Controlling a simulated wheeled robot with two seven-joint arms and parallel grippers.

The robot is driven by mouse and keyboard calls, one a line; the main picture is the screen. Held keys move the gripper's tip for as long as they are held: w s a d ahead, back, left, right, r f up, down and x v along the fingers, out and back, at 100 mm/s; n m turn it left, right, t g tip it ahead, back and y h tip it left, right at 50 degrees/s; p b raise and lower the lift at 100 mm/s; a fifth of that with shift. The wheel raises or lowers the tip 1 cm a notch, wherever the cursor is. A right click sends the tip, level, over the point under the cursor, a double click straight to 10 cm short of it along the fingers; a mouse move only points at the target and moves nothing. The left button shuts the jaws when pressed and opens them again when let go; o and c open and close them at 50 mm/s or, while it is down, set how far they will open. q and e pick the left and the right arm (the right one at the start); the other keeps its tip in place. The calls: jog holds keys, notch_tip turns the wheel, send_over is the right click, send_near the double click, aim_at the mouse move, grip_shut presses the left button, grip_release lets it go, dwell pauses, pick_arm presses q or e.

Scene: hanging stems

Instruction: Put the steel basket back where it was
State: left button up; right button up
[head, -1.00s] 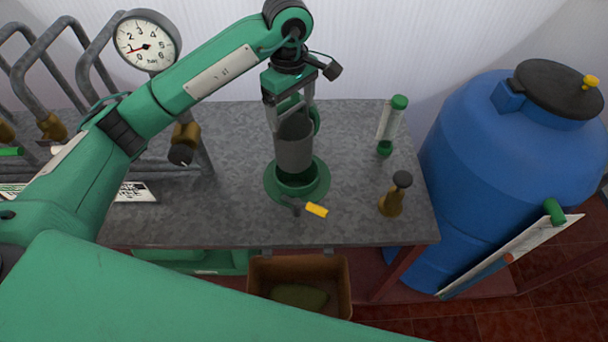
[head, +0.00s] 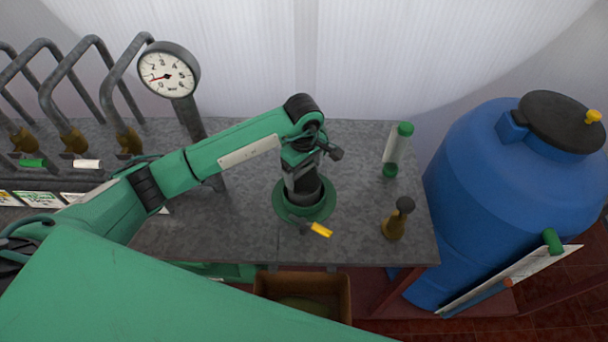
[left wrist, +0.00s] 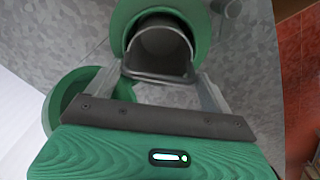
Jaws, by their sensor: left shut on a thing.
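My left gripper (head: 301,172) is shut on the grey steel basket (left wrist: 162,45). In the head view the gripper is upright above the green round housing (head: 282,206) on the bench, and the basket is mostly hidden under it. The basket's lower part seems to be inside the housing's ring. In the left wrist view the two fingers (left wrist: 163,74) hold the basket's near rim or handle, and green (left wrist: 121,18) shows around its far end. I cannot tell whether it is fully seated. My right gripper is not in view.
A yellow-handled valve (head: 320,230) sits at the housing's front. A brass fitting (head: 394,224) and a clear green-capped tube (head: 397,145) stand to the right. A gauge (head: 168,70) and bent pipes are left. A blue drum (head: 480,190) is beyond the bench (head: 240,235); a brown bin (head: 345,300) is below.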

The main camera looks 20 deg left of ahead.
aim_at(304, 180)
pick_arm(q)
notch_tip(304, 180, down, 4)
jog(key=shift+f+p, duration=0.2)
jog(key=shift+p, duration=0.6)
jog(key=shift+f, duration=0.4)
jog(key=o, duration=0.8)
jog(key=shift+f, duration=0.1)
jog(key=shift+o, duration=1.3)
